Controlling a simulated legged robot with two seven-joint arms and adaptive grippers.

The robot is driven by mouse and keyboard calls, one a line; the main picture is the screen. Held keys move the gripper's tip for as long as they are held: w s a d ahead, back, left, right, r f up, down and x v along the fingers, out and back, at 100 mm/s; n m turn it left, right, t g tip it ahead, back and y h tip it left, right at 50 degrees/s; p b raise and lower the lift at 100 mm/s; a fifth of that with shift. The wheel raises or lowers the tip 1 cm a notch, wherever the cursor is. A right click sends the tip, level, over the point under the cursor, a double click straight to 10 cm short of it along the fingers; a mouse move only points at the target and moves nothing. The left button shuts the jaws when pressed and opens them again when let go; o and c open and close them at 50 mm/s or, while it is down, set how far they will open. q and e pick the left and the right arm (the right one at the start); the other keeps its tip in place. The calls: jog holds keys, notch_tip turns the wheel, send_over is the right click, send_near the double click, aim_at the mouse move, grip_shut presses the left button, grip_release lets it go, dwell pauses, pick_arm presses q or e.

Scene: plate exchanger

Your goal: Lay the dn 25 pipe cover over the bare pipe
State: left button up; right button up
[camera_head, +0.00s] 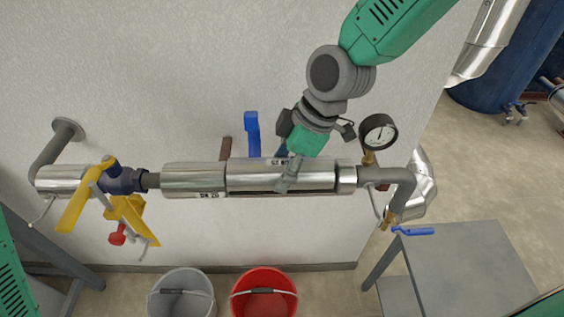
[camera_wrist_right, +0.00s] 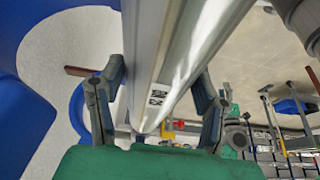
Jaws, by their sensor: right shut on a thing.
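The silver half-shell pipe cover (camera_head: 252,176) lies along the middle of the horizontal pipe run in the head view, between two other silver sections. A dark strip shows along its lower right edge. It also fills the middle of the right wrist view (camera_wrist_right: 145,50), with a small label. My right gripper (camera_head: 289,178) comes from above and is shut on this cover; its fingers (camera_wrist_right: 158,100) flank it in the wrist view. Whether the cover sits fully on the pipe is hidden. My left gripper is not in view.
A silver cover (camera_head: 190,180) adjoins on the left, beside a valve with a yellow handle (camera_head: 75,208). A pressure gauge (camera_head: 378,133) stands at the right. A blue handle (camera_head: 252,135) rises behind. Grey (camera_head: 181,294) and red (camera_head: 264,293) buckets and a grey table (camera_head: 455,270) stand below.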

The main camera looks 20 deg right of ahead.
jog(key=shift+f, duration=0.35)
dwell(0.7)
jog(key=o, duration=1.2)
jog(key=shift+c, duration=0.2)
jog(key=shift+r, duration=0.1)
notch_tip(320, 180, up, 10)
jog(key=shift+f, duration=0.15)
